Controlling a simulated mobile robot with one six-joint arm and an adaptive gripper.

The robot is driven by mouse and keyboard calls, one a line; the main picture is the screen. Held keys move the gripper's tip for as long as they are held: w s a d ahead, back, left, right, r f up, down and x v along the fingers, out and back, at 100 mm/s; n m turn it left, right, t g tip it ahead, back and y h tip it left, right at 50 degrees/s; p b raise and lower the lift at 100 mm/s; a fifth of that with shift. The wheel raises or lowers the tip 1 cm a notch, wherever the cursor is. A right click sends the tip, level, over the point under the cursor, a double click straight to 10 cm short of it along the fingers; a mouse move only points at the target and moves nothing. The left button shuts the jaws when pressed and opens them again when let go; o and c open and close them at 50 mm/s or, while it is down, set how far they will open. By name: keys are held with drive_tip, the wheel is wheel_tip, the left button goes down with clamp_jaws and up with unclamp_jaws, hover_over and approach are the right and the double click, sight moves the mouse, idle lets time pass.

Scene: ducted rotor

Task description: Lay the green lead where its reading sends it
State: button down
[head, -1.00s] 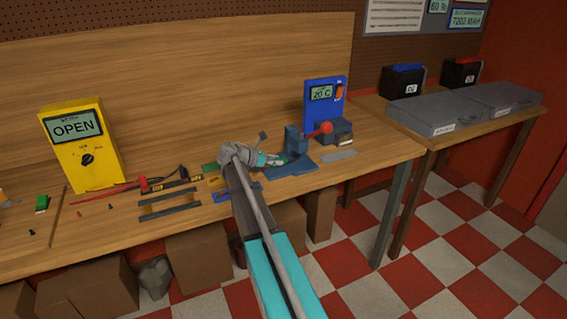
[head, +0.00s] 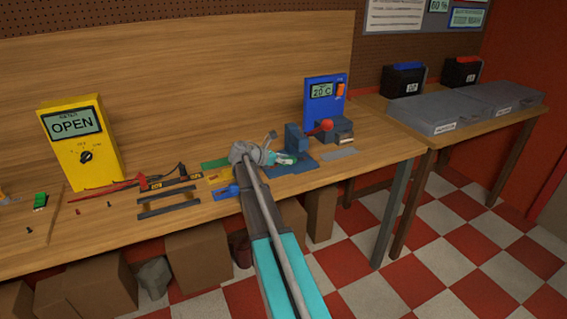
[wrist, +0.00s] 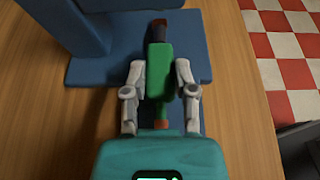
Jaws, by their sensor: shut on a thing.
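My gripper (wrist: 160,88) is shut on the green lead (wrist: 160,70), a green body with a dark, red-ended tip pointing away from me. In the wrist view the lead's tip lies over the blue base (wrist: 190,62) of a blue stand. I cannot tell whether it touches. In the head view my gripper (head: 285,159) is low beside the blue stand (head: 295,140), and the lead is mostly hidden. The yellow meter (head: 81,145) reads OPEN. Green (head: 215,163), yellow (head: 219,177) and blue (head: 226,192) pieces lie left of my wrist.
A blue instrument (head: 322,100) reading 20 C stands behind a red-knobbed device (head: 334,130). Dark rails (head: 168,210) and red and black probes lie left. Grey cases (head: 437,112) fill much of the right table. Bare wood shows at the bench's right end (head: 385,150).

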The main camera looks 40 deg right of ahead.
drive_tip(key=shift+f, duration=0.1)
drive_tip(key=shift+c, duration=2.1)
unclamp_jaws()
drive_tip(key=shift+r, duration=0.25)
drive_tip(key=p+v, duration=0.4)
drive_tip(key=v, duration=0.6)
drive_tip(key=shift+w+a+r, duration=0.1)
drive_tip(key=shift+a, duration=0.2)
drive_tip(key=shift+w+a+r+p, duration=0.1)
drive_tip(key=shift+a+r+p, duration=0.15)
drive_tip(key=shift+a, duration=0.4)
